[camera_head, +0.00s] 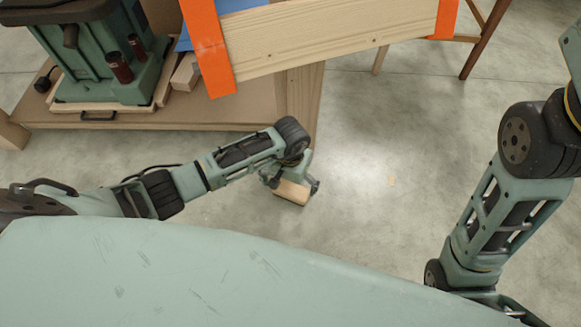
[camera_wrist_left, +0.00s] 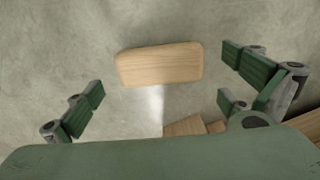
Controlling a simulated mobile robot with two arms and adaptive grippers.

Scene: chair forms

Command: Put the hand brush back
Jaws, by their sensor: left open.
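A pale wooden block with rounded corners, which I take for the hand brush (camera_head: 291,192), lies below my left gripper in the head view. In the left wrist view the brush (camera_wrist_left: 160,64) lies roughly crosswise over the grey floor, its plain wooden top facing me; no bristles show. My left gripper (camera_head: 295,183) points down at it and partly covers it. In the left wrist view this gripper (camera_wrist_left: 160,84) is open, its fingers wide apart, with clear gaps between them and the brush. My right arm comes down at the right, but its gripper is out of view.
A brown workbench (camera_head: 185,112) with a green machine (camera_head: 100,60) stands at the upper left. A wooden board (camera_head: 335,38) with orange ends crosses the top. More wooden pieces (camera_wrist_left: 185,125) are partly hidden behind my palm.

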